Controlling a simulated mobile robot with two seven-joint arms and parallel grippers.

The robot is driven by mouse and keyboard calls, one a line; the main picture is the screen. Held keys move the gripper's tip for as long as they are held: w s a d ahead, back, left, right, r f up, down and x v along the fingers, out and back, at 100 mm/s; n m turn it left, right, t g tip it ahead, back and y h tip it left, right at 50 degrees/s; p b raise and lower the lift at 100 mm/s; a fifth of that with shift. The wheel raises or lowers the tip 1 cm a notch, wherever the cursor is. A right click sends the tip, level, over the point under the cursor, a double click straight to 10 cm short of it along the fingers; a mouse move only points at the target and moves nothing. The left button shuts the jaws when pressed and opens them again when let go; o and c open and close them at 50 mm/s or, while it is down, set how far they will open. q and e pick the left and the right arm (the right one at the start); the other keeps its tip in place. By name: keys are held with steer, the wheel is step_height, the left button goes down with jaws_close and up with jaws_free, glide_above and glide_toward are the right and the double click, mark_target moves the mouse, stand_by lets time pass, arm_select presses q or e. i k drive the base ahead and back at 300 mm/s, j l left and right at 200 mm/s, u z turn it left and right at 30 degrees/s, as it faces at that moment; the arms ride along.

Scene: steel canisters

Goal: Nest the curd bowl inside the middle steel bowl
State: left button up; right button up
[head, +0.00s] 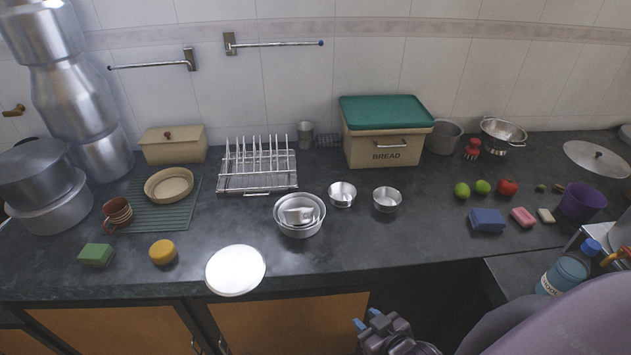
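A large steel bowl (299,231) stands on the dark counter near the middle, with smaller steel ware nested in it, including a small cup-like piece (298,215). Two small steel bowls stand apart to its right: one bowl (342,195) close beside the stack and another bowl (387,200) further right. Both look empty. I cannot tell by label which is the curd bowl or the middle bowl. My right gripper (366,318) is low at the bottom edge, in front of the counter and below the bowls. Its blue fingertips are apart with nothing between them. My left gripper is out of view.
A white plate (235,270) lies at the counter's front edge, left of the stack. A dish rack (257,184) and bread box (385,147) stand behind. Fruit, a blue sponge (487,221) and a purple pot (580,203) stand right. Counter before the small bowls is clear.

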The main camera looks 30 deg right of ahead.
mark_target(304, 215)
steer(key=z, duration=0.9)
steer(key=i+j, duration=0.1)
steer(key=j, duration=1)
steer(key=i+j, duration=0.15)
steer(key=j, duration=0.4)
steer(key=i+j, duration=0.1)
steer(key=j, duration=0.4)
